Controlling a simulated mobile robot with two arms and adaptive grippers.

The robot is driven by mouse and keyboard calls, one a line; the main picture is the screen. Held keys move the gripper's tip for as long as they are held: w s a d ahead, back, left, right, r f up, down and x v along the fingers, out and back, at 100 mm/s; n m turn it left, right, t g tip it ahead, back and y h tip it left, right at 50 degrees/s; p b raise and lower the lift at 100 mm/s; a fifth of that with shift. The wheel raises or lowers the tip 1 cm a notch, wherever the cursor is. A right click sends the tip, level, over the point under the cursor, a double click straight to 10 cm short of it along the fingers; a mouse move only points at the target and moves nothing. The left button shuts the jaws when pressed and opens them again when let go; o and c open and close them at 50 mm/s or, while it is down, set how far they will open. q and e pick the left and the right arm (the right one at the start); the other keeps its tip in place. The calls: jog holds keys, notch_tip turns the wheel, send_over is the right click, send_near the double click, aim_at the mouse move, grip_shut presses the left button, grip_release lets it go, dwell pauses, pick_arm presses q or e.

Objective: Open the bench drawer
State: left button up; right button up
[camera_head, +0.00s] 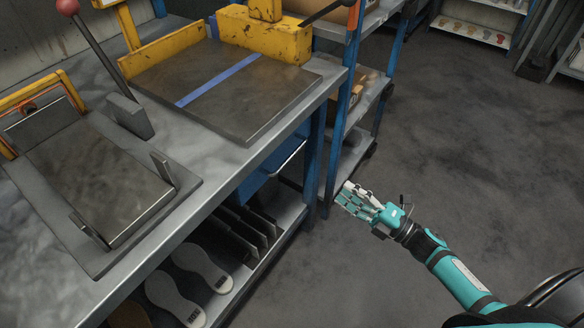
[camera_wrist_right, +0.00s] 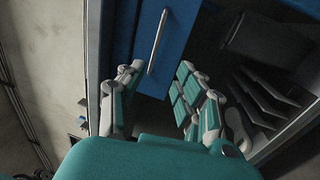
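The bench drawer (camera_head: 262,172) is a blue box under the bench top, partly hidden by the bench edge. In the right wrist view its blue front (camera_wrist_right: 185,35) carries a straight metal handle (camera_wrist_right: 158,40). My right gripper (camera_head: 346,195) is to the right of the bench, apart from it in the head view. In the wrist view the right gripper's (camera_wrist_right: 160,70) two fingers are spread, with the handle showing ahead between them and nothing held. The drawer looks shut, though its edges are partly hidden. My left gripper is not in view.
The bench (camera_head: 225,165) bears a yellow-framed press and a plate with a blue strip. Pale soles (camera_head: 202,266) and dark upright plates (camera_head: 245,232) lie on its lower shelf. A blue-posted rack (camera_head: 347,140) stands just beyond. The floor (camera_head: 470,130) at right is clear.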

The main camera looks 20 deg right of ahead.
aim_at(292, 154)
jog(key=x, duration=1.7)
jog(key=shift+s+a+r, duration=0.1)
jog(key=shift+a+r, duration=0.15)
jog(key=shift+a, duration=0.05)
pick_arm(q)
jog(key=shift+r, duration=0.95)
pick_arm(e)
jog(key=c, duration=0.6)
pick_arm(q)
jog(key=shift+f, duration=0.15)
pick_arm(e)
grip_shut()
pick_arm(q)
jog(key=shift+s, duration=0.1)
